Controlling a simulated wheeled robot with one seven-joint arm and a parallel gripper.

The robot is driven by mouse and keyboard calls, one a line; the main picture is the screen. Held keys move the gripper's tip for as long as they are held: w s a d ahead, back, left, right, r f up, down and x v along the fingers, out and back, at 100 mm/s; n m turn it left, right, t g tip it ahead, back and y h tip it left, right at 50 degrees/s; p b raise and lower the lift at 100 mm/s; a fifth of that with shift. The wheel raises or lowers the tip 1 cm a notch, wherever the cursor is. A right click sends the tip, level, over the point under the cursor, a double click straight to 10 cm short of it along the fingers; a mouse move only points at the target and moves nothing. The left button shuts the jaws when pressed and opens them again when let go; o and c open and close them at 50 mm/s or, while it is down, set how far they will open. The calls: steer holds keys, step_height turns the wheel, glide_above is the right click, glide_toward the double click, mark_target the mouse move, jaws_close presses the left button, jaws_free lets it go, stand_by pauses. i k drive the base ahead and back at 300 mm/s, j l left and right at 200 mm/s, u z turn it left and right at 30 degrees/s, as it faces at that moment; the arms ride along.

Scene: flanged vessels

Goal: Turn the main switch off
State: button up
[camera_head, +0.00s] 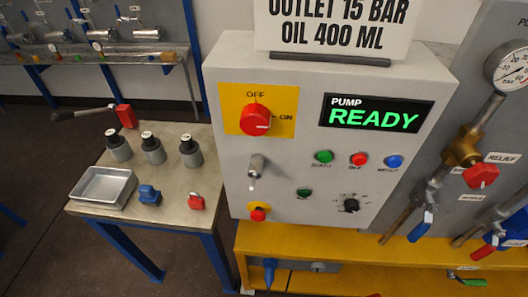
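The main switch (255,119) is a round red knob on a yellow plate (231,122) at the upper left of the grey control panel (300,165). The plate is marked OFF above the knob and ON to its right. The knob's handle seems to lie toward ON, but it is too small to be sure. My gripper is not in view, and nothing covers the switch.
The panel also has a display (376,116) reading PUMP READY, push-buttons, a metal toggle (256,166) and a red knob (258,212) below. A side table (110,215) holds bottles and a metal tray (103,187). Pipes and valves (467,150) stand at the right.

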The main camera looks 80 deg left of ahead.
mark_target(255, 118)
steer(key=u, duration=2.25)
